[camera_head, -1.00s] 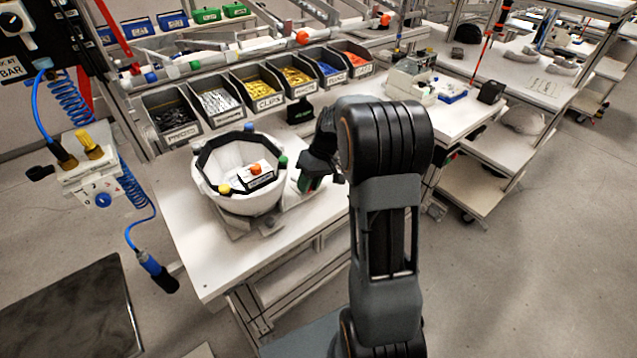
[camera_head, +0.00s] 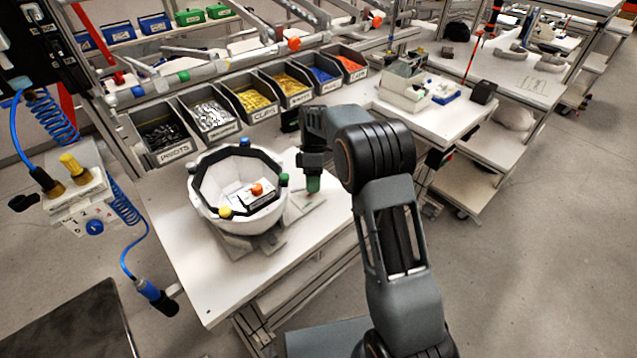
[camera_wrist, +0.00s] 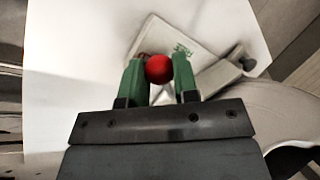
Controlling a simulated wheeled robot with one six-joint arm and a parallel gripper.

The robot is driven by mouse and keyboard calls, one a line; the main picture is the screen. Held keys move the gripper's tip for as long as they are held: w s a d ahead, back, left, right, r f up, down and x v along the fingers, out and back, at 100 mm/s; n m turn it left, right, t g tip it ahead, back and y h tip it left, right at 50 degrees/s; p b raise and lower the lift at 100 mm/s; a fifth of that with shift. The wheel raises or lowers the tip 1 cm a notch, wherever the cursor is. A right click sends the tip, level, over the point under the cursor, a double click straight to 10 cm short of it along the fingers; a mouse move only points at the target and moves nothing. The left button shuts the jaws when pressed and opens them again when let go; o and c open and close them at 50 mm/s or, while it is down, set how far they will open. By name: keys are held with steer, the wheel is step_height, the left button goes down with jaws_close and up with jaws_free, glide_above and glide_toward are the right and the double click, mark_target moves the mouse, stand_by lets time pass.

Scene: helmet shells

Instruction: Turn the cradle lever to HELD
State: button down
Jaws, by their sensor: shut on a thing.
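The white helmet shell (camera_head: 212,205) with a dark rim sits in the grey cradle (camera_head: 240,246) on the white bench. My gripper (camera_head: 313,186) points down just right of the shell, over a pale plate (camera_head: 300,208) on the bench. In the wrist view the green fingers of my gripper (camera_wrist: 159,78) are shut on a red ball knob (camera_wrist: 158,69), which looks like the end of the cradle lever. The lever's arm is mostly hidden. The plate (camera_wrist: 170,38) beyond carries small green lettering, too blurred to read. The shell (camera_wrist: 275,108) shows at the lower right.
Labelled bins (camera_head: 212,120) with small parts line the bench's back. A control box (camera_head: 80,200) with a blue hose hangs at left. A second bench (camera_head: 440,118) with equipment stands at right. The bench front (camera_head: 195,260) is clear.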

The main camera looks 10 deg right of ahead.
steer(key=shift+w+n, duration=0.3)
steer(key=shift+n, duration=0.2)
steer(key=shift+h, duration=0.3)
steer(key=c, duration=0.9)
jaws_free()
steer(key=shift+w, duration=0.1)
steer(key=shift+o, duration=0.2)
steer(key=p+v, duration=0.1)
steer(key=v, duration=1.2)
steer(key=shift+w+r, duration=0.25)
steer(key=shift+r, duration=0.1)
